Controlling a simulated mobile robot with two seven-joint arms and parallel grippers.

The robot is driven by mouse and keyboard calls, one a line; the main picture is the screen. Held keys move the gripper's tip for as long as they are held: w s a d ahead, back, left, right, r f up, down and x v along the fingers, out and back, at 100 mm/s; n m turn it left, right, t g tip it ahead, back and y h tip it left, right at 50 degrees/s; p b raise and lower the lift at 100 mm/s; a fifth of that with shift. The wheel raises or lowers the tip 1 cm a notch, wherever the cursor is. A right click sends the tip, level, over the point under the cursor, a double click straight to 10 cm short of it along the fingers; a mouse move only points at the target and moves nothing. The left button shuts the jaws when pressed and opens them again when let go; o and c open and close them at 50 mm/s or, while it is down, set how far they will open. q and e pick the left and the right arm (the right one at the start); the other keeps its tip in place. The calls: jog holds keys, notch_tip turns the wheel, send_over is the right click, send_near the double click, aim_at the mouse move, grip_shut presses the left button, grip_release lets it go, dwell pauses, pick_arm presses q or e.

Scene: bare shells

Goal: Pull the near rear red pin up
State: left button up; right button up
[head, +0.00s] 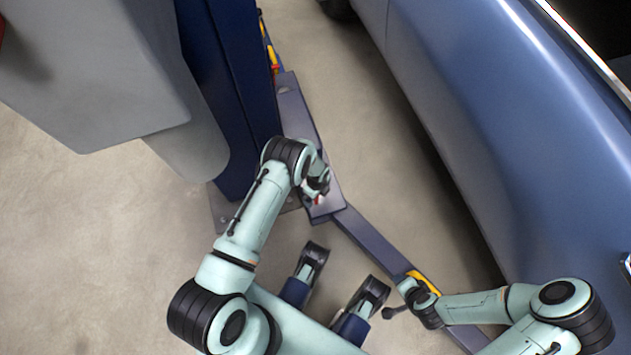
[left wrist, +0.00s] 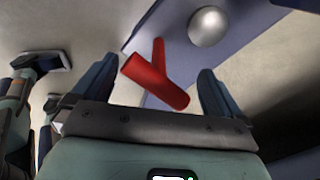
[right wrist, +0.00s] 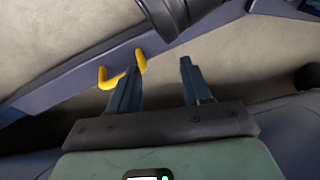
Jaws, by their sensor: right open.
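The red pin (left wrist: 158,84) has a thick cross handle on a thinner stem and stands on the blue lift arm (left wrist: 180,50). In the left wrist view its handle lies between the fingers of my left gripper (left wrist: 148,80), with a visible gap on each side. The left gripper is open. In the head view only a bit of red pin (head: 318,200) shows beneath my left wrist, beside the blue column. My right gripper (right wrist: 160,75) is open and empty, close to a yellow handle (right wrist: 123,73) on the lower lift arm.
A blue lift column (head: 235,90) with a grey housing (head: 90,70) stands at the left. A blue car (head: 500,130) fills the right side. A silver dome (left wrist: 208,26) sits on the lift arm near the red pin. Bare floor (head: 90,240) lies at lower left.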

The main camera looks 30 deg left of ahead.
pick_arm(q)
notch_tip(320, 180, up, 13)
jog(key=p, duration=0.3)
jog(key=shift+r+p, duration=0.15)
jog(key=shift+p, duration=0.2)
pick_arm(e)
jog(key=s+a+r+g+y, duration=0.1)
jog(key=s+a+r, duration=0.2)
jog(key=s+r, duration=0.1)
jog(key=shift+s+n+g, duration=0.3)
jog(key=shift+s+g, duration=0.1)
jog(key=shift+s, duration=0.5)
pick_arm(q)
jog(key=shift+s, duration=0.1)
